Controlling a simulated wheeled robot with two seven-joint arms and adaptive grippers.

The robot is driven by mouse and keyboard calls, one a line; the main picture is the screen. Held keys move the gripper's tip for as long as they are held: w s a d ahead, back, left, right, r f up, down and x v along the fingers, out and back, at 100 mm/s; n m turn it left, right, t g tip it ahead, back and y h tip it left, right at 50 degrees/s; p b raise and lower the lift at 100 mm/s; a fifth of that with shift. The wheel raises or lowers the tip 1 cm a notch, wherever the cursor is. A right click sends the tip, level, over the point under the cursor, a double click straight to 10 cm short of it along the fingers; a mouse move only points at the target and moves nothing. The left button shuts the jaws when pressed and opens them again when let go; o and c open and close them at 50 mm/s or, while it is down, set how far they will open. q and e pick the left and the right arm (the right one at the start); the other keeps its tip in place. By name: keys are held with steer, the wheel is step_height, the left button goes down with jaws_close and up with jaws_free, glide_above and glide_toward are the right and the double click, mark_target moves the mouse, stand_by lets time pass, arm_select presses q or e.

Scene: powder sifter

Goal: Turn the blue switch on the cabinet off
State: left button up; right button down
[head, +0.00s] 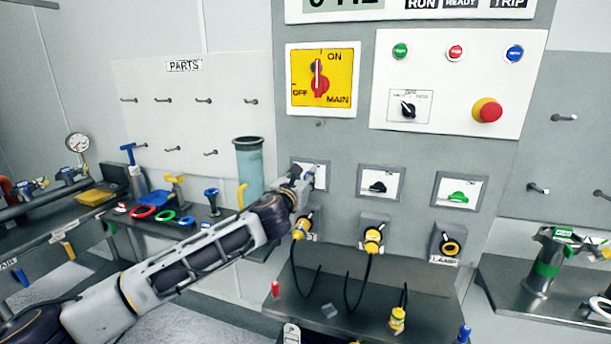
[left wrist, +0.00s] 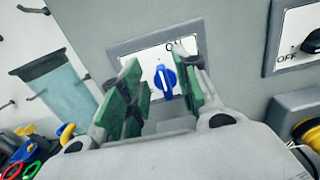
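The blue switch (left wrist: 165,80) is a rotary knob on a white plate in a grey frame, seen in the left wrist view. Its handle stands nearly upright, toward the ON mark at the plate's top. My left gripper (left wrist: 160,85) is open, its green-padded fingers on either side of the knob. I cannot tell whether they touch it. In the head view my left gripper (head: 308,178) is in front of the leftmost switch plate (head: 322,168) on the cabinet (head: 335,143) and hides most of the knob. My right gripper is not in view.
A black switch (head: 377,187) and a green switch (head: 458,197) sit to the right on the same panel. Yellow plugs (head: 373,236) with hanging cables are below. A red emergency button (head: 487,111) and yellow main switch (head: 324,80) are above.

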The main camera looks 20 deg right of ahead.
arm_select(q)
steer(key=shift+x, duration=0.9)
steer(key=shift+c, duration=0.5)
jaws_close()
